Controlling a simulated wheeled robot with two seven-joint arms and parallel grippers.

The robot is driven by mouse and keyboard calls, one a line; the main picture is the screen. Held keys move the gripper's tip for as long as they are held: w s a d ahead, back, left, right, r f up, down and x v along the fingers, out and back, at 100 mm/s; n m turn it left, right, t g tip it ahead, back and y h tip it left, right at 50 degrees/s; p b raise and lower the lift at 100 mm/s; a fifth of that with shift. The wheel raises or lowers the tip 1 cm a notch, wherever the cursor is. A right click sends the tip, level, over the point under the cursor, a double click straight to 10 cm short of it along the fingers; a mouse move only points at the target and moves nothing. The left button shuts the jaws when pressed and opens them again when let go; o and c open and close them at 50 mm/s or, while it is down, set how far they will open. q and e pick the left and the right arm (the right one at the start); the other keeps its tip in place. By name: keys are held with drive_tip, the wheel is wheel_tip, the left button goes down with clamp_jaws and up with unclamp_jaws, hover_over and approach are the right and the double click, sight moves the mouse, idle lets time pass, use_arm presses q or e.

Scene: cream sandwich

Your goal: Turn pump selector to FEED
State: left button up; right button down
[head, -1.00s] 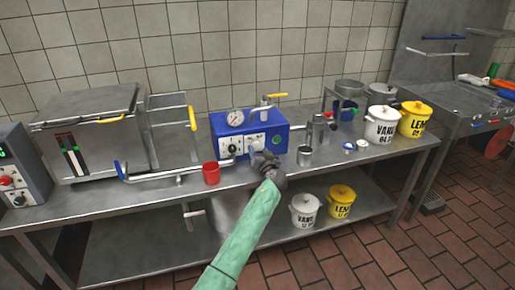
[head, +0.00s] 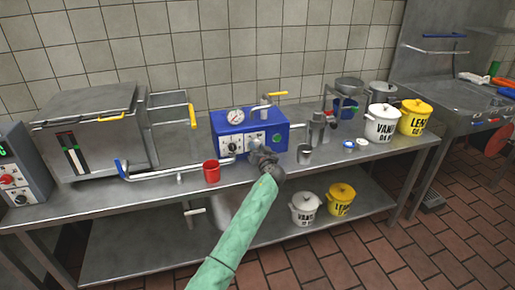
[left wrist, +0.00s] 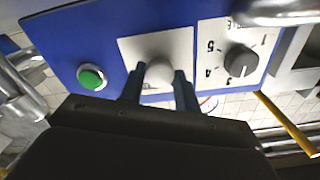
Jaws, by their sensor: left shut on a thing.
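The pump is a blue box (head: 251,122) on the steel bench, with a gauge on top and pale plates on its front. In the left wrist view, the two dark fingers of my left gripper (left wrist: 160,88) are closed on either side of a pale selector knob (left wrist: 159,72) on a white plate. Its pointer and the plate's lettering cannot be read. My right gripper is not in view.
A numbered dark dial (left wrist: 241,61) and a green button (left wrist: 91,77) flank the selector. A red cup (head: 211,171) stands left of my gripper, and a steel cup (head: 304,154) right of it. A pipe with a blue-handled end (head: 122,170) runs along the bench front.

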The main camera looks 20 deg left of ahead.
use_arm(q)
drive_tip(key=shift+m, duration=0.3)
drive_tip(key=m, duration=0.5)
drive_tip(key=shift+r+m, duration=0.1)
drive_tip(key=shift+m, duration=0.3)
drive_tip(key=m+p, duration=0.1)
drive_tip(key=m, duration=0.2)
drive_tip(key=m+p, duration=0.1)
drive_tip(key=m, duration=0.1)
drive_tip(key=shift+m, duration=0.3)
drive_tip(key=shift+m+p, duration=0.55)
drive_tip(key=shift+m, duration=0.15)
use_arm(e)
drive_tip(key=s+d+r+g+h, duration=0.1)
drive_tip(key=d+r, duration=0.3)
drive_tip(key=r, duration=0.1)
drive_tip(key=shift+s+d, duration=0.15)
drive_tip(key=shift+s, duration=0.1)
use_arm(q)
drive_tip(key=shift+m, duration=0.3)
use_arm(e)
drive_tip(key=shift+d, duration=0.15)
